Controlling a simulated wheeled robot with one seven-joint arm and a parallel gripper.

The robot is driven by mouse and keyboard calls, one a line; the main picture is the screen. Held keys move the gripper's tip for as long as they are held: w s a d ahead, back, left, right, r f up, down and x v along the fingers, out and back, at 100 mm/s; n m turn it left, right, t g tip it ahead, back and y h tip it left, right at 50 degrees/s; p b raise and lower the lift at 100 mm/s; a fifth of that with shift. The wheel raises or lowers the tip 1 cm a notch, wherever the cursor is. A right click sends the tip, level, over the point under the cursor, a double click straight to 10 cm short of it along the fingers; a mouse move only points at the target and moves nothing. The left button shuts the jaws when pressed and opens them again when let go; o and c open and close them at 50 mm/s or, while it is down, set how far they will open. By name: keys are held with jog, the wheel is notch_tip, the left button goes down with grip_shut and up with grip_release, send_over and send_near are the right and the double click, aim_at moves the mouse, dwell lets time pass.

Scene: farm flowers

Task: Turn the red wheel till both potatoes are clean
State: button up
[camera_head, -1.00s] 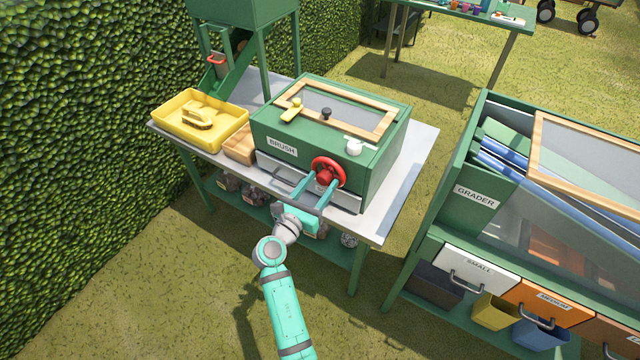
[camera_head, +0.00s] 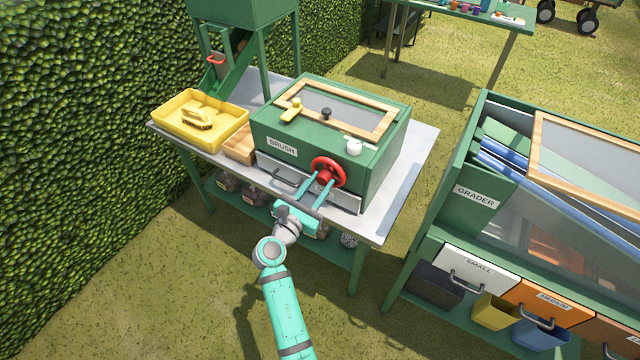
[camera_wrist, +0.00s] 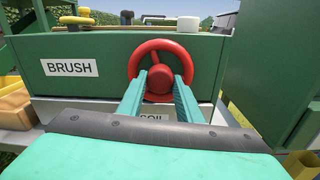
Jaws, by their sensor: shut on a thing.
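The red wheel (camera_head: 328,170) is on the front of the green brush box (camera_head: 375,165). It also shows in the wrist view (camera_wrist: 160,46). My gripper (camera_head: 322,183) reaches the wheel from the front, and its two teal fingers (camera_wrist: 160,92) lie on either side of the hub, shut on it. The box's lid has a wooden frame around a grey see-through panel (camera_head: 340,108). I cannot make out the potatoes in any view; the inside of the box is not clear through the panel.
A yellow tray (camera_head: 235,125) with a brush in it stands left of the box. A drawer with a handle (camera_head: 285,180) sits below the wheel. The grader (camera_head: 475,197) stands to the right, with grass between. A hedge (camera_head: 80,120) runs along the left.

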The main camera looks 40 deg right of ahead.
jog(key=m, duration=0.7)
jog(key=shift+w+a, duration=0.1)
jog(key=m, duration=0.3)
jog(key=shift+h, duration=0.3)
jog(key=m, duration=1)
jog(key=shift+g, duration=0.3)
jog(key=m, duration=0.4)
jog(key=shift+m, duration=2)
jog(key=shift+w, duration=0.1)
